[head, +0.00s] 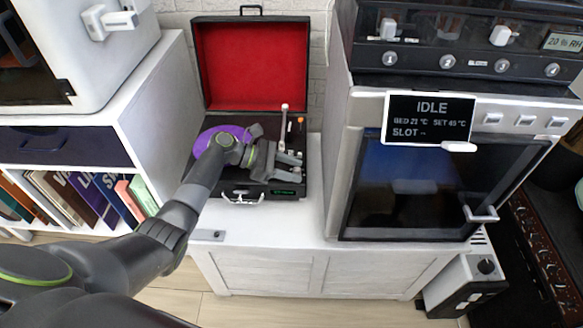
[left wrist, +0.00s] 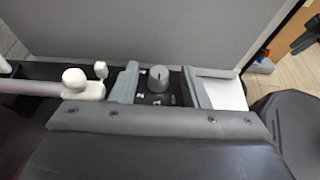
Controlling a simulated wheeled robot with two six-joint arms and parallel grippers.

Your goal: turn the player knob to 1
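The record player (head: 240,183) is an open black suitcase with a red-lined lid and a purple record (head: 207,139). My left gripper (head: 287,166) is over the right part of its deck, hiding the knob in the head view. In the left wrist view the grey round player knob (left wrist: 158,78) stands between my two grey fingers. A dark line on its top points roughly up in the picture. The fingers are open, with a visible gap on either side of the knob. My right gripper is not in view.
The white tonearm (head: 284,118) stands close to my left gripper; its rounded white end (left wrist: 74,78) shows left of the fingers. A large oven-like machine (head: 440,185) with an IDLE display (head: 431,108) stands right of the player. A bookshelf (head: 150,125) is at left.

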